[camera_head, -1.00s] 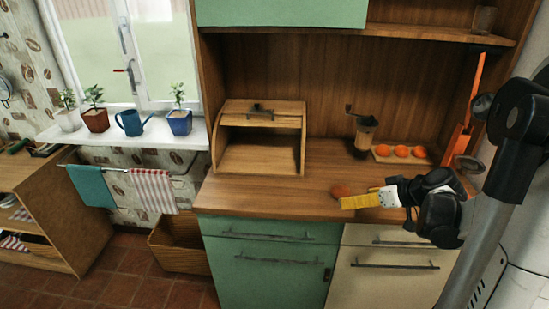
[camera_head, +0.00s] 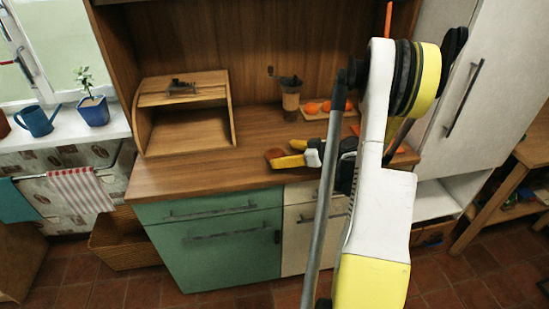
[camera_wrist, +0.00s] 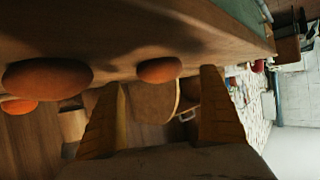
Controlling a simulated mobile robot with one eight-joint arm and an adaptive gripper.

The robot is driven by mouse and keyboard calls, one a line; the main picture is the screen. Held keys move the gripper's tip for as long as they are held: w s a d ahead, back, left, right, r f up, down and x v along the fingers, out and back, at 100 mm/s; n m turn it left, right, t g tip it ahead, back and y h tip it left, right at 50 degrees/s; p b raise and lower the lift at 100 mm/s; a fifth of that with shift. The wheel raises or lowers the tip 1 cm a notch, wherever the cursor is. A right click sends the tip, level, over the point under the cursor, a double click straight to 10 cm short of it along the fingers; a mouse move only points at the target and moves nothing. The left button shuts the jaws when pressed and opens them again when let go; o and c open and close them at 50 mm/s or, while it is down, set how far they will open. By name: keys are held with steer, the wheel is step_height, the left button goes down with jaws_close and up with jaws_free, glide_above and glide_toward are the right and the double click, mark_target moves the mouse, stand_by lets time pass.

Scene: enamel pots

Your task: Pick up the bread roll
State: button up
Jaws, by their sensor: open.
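The bread roll (camera_head: 272,154) is a small reddish-brown round on the wooden counter, near its front edge. My gripper (camera_head: 285,153) is low over the counter with its yellow fingers open, pointing left at the roll. In the wrist view, the roll (camera_wrist: 158,70) appears ahead between the two fingers of my gripper (camera_wrist: 162,82), toward the top of the gap. The fingers are not closed on it. Whether a finger touches the roll cannot be told.
An open wooden bread bin (camera_head: 184,112) stands left on the counter. A coffee grinder (camera_head: 290,97) stands behind my gripper. Beside it, orange rounds (camera_head: 311,107) lie on a board; similar rounds (camera_wrist: 47,78) show large at the wrist view's left. The counter between bin and roll is clear.

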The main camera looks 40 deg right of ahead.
mark_target(279, 153)
steer(key=b+x, duration=0.1)
steer(key=x, duration=0.3)
steer(key=shift+w+a+f+b, duration=0.1)
steer(key=shift+w+b, duration=0.15)
steer(key=shift+b, duration=0.1)
steer(key=shift+c, duration=0.7)
steer(key=c, duration=1.2)
